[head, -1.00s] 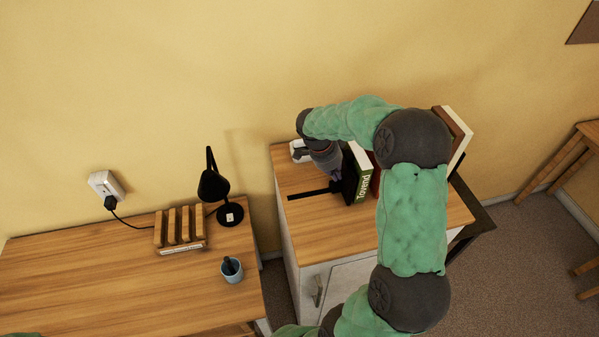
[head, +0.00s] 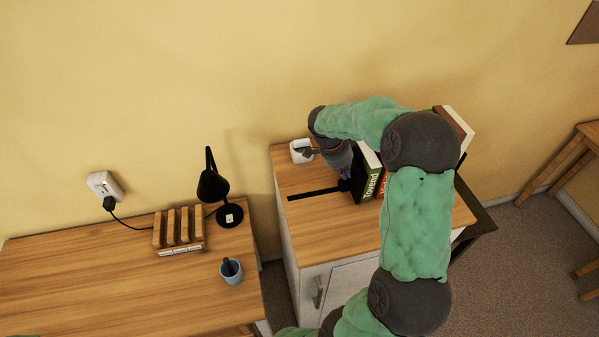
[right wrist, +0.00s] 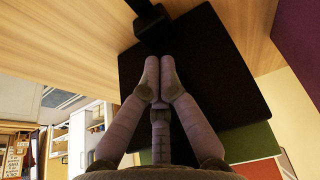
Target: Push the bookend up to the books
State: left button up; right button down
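The black bookend (right wrist: 215,75) fills the middle of the right wrist view as a dark upright plate with a block at its foot. In the head view it is mostly hidden behind my right gripper (head: 345,175). My right gripper is shut and empty; its fingertips (right wrist: 159,68) are at the plate's face and seem to touch it. A green book (head: 371,186) stands right beside the bookend, with a red book (head: 383,187) next to it. A brown-and-white book (head: 456,130) shows farther right; my right arm hides the books between. My left gripper is out of view.
The books stand on a wooden-topped cabinet (head: 320,225) with a black strip (head: 312,193) along its top. A white socket (head: 301,150) is at the back. The desk on the left holds a black lamp (head: 214,188), a wooden rack (head: 180,230) and a blue cup (head: 232,272).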

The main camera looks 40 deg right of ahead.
aim_at(365, 168)
jog(key=shift+s+d, duration=0.3)
jog(key=shift+d, duration=0.2)
jog(key=shift+s+d, duration=0.25)
jog(key=shift+d, duration=0.2)
jog(key=shift+s+d+b, duration=0.15)
jog(key=shift+d+b, duration=0.15)
jog(key=shift+b, duration=0.05)
jog(key=shift+s+d+b, duration=0.25)
jog(key=shift+s+d, duration=0.2)
jog(key=shift+d, duration=0.4)
jog(key=shift+s+d+b, duration=0.2)
jog(key=shift+s+d, duration=0.25)
jog(key=shift+d, duration=0.35)
jog(key=shift+s+d+b, duration=0.15)
jog(key=shift+s+d, duration=0.3)
jog(key=shift+d, duration=0.35)
jog(key=shift+s+d+b, duration=0.15)
jog(key=shift+s+d, duration=0.25)
jog(key=shift+d, duration=0.35)
jog(key=shift+r, duration=0.1)
jog(key=shift+s+d+r+p+v, duration=0.15)
jog(key=shift+p+v, duration=0.55)
jog(key=shift+v, duration=1.3)
jog(key=shift+s+d+p+v, duration=0.15)
jog(key=shift+p+v, duration=0.55)
jog(key=shift+v, duration=1.35)
jog(key=shift+d+r+p+v, duration=0.15)
jog(key=shift+p+v, duration=0.55)
jog(key=shift+v, duration=1.3)
